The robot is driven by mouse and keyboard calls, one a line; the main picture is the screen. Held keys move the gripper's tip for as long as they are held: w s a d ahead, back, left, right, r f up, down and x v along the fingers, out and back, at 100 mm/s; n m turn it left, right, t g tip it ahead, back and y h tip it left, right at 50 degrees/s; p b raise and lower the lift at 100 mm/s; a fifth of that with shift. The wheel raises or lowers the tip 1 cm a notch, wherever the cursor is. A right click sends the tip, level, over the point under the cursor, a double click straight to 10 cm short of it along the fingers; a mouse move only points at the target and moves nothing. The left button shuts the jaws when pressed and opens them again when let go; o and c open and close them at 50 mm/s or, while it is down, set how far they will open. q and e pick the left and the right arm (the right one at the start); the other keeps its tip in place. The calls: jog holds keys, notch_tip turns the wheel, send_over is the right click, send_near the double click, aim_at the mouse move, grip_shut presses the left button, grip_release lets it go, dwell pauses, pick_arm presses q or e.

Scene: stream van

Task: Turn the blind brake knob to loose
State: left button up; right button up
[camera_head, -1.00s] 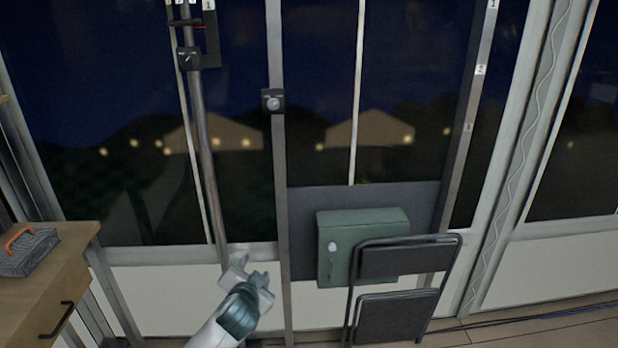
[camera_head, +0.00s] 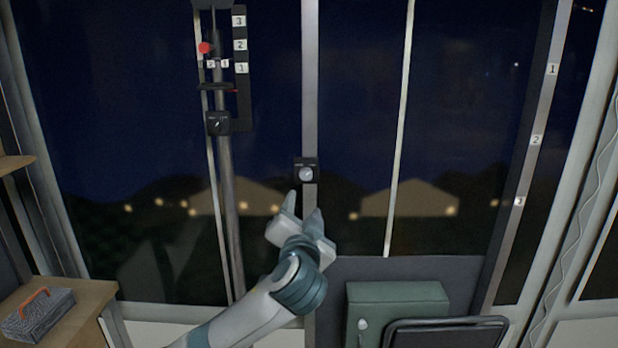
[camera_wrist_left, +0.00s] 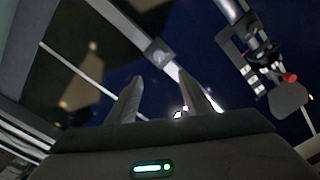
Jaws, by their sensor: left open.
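A round pale knob (camera_head: 306,174) sits on a small black box on the grey upright post between the windows. It also shows in the wrist view (camera_wrist_left: 160,54), beyond the fingers. A second small knob (camera_head: 218,123) with a light pointer sits on a black box on the pole to the left. The labels on both are too small to read, so I cannot tell which is named the blind brake. My left gripper (camera_head: 303,204) is open and empty, just below the round knob in the picture and apparently not touching it. My right gripper is not in view.
The pole carries a numbered black scale (camera_head: 241,68) and a red ball (camera_head: 204,48). A green box (camera_head: 398,300) and a dark chair (camera_head: 447,333) stand low at the right. A wooden cabinet (camera_head: 88,292) holds a grey caddy (camera_head: 38,316) at the left. Windows fill the back.

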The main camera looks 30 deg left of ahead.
aim_at(306, 176)
pick_arm(q)
jog(key=shift+w, duration=0.1)
jog(key=p+x, duration=0.7)
jog(key=x, duration=0.9)
jog(key=shift+w+a, duration=0.4)
jog(key=shift+w, duration=0.25)
jog(key=shift+c, duration=0.7)
jog(key=shift+f, duration=0.1)
jog(key=c, duration=0.9)
